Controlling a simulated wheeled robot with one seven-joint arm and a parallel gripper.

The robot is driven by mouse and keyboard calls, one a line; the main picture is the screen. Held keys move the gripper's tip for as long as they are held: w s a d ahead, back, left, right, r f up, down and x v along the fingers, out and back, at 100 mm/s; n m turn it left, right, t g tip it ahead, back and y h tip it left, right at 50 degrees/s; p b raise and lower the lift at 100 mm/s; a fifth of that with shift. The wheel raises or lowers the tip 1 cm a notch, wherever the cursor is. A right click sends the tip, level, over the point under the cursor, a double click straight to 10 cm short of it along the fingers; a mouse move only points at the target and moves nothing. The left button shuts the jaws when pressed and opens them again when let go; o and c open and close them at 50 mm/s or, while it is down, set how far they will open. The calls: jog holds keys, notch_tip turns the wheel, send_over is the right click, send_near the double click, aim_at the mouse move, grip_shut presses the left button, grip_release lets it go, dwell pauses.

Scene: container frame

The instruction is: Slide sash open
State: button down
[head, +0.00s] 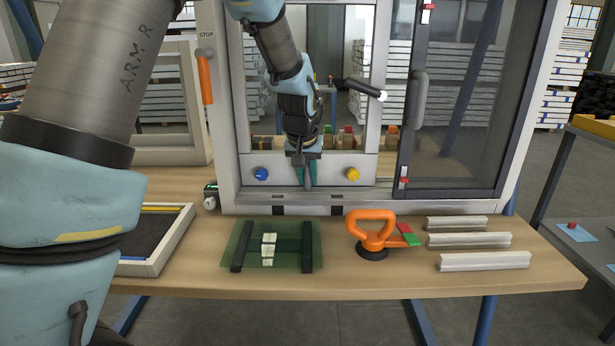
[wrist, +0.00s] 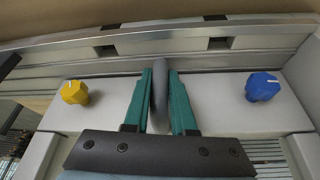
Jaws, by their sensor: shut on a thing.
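A dark-framed glazed sash (head: 470,105) stands upright in the right part of a pale grey frame (head: 530,120). It has a vertical grey handle (head: 419,97) near its left edge. Left of it, a pale lower panel (head: 335,172) carries a blue knob (head: 261,174) and a yellow knob (head: 353,174). My gripper (head: 307,175) is in front of this panel, between the knobs. In the wrist view its teal fingers are shut on a grey bar handle (wrist: 160,95) on the panel. The bar's attachment is partly hidden by the fingers.
A black lever with a white tip (head: 362,88) sticks out beside my forearm. Red catches (head: 404,183) sit on the sash edge. On the bench lie a glass plate (head: 262,262), an orange suction lifter (head: 371,228) and pale profiles (head: 485,261).

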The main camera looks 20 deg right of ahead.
jog(key=s+d, duration=0.2)
jog(key=d, duration=0.3)
jog(key=s+d+p, duration=0.1)
jog(key=s+d, duration=0.1)
jog(key=d, duration=0.3)
jog(key=s+d, duration=0.2)
jog(key=d, duration=0.2)
jog(key=shift+s+d+p, duration=0.35)
jog(key=shift+s+d, duration=0.05)
jog(key=c, duration=0.8)
grip_release()
jog(key=shift+o, duration=0.2)
jog(key=shift+a+r, duration=0.1)
jog(key=b+v, duration=0.1)
jog(key=v, duration=0.9)
jog(key=shift+r+b, duration=0.25)
jog(key=shift+b, duration=0.05)
jog(key=shift+s+a, duration=0.1)
